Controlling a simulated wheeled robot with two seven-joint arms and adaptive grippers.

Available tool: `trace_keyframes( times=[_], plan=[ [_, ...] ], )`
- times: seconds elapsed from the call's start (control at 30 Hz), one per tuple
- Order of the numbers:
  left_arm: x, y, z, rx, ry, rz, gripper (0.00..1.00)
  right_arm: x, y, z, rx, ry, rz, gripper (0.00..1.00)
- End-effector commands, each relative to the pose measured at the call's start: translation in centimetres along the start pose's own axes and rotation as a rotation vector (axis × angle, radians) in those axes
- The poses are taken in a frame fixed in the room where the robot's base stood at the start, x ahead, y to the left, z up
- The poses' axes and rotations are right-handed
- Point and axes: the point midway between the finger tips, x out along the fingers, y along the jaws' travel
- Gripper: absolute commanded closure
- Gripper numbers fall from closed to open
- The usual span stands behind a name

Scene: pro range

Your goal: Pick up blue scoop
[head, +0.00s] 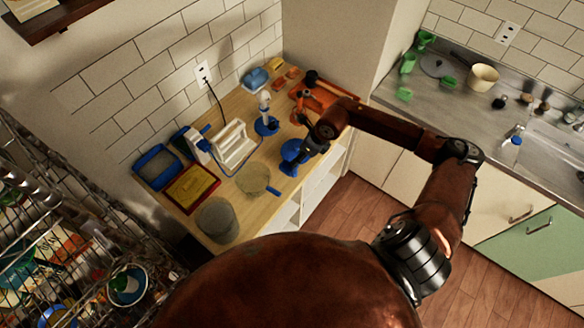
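A blue object that looks like the scoop (290,151) is near the front right edge of the wooden worktop (232,197). My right gripper (307,152) reaches in from the right, with its dark fingers pointing down just beside or over the blue scoop's right side. The fingers are small and dark, so I cannot tell whether they touch the scoop or are open or shut. My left gripper is not in view.
A white machine (234,147) and a blue-based device (266,124) stand behind the scoop. A round sieve (252,178), a grey container (217,220) and blue and yellow trays (192,187) lie left. A wire rack (60,215) is far left.

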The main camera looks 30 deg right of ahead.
Motion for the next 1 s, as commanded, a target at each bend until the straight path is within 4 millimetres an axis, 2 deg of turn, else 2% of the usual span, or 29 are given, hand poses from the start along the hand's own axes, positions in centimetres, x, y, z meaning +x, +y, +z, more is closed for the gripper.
trace_keyframes(
  times=[0.3,0.5,0.73,1.0],
  plan=[
    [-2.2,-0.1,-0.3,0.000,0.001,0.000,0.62,3.7,0.1,-0.8,0.005,-0.001,0.007,0.57],
    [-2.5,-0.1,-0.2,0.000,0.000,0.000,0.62,5.8,0.1,-0.8,0.003,-0.003,0.005,0.57],
    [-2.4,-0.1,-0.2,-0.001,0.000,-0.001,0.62,6.0,0.0,-0.8,0.001,-0.003,0.004,0.57],
    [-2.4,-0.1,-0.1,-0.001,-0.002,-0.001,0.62,6.0,0.0,-0.8,0.001,-0.003,0.004,0.75]
  ],
)
